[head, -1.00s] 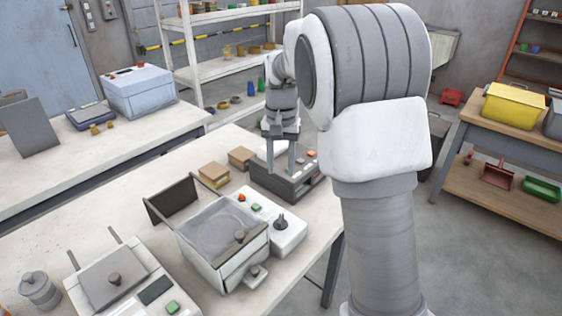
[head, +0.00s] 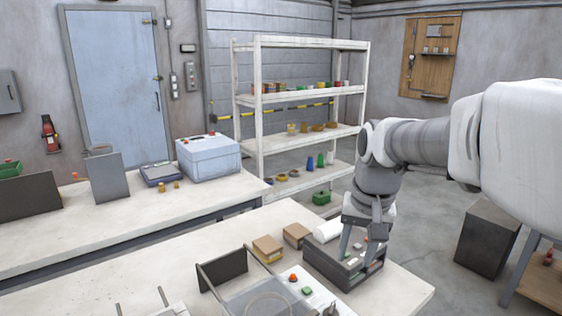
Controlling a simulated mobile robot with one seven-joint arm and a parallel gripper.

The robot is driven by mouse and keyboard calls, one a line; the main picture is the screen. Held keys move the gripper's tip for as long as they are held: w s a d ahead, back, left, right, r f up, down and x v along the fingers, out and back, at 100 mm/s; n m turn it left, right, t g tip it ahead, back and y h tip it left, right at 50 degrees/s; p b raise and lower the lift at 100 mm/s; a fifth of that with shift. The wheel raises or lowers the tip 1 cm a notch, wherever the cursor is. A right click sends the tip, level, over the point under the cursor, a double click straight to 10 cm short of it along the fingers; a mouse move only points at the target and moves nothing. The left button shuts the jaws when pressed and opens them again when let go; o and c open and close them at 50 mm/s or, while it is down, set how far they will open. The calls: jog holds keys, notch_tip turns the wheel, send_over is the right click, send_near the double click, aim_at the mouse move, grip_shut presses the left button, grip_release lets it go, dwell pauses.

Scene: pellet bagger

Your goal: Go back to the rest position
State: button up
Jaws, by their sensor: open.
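My gripper (head: 358,248) points down at the dark grey machine (head: 332,270) near the right end of the front bench (head: 215,243). Its two fingers are apart, and I see nothing held between them. The fingertips overlap the top of the machine in the picture; I cannot tell whether they touch it. My arm comes in from the right edge and bends down to the gripper.
Two tan boxes (head: 268,247) stand left of the machine. A pale lidded device (head: 265,300) is at the bottom edge. A white shelf (head: 300,130) stands behind. A dark box (head: 487,240) is on the floor at right. The air above the bench looks clear.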

jog(key=s+n+t, duration=0.3)
jog(key=s, duration=1.4)
jog(key=shift+f, duration=0.3)
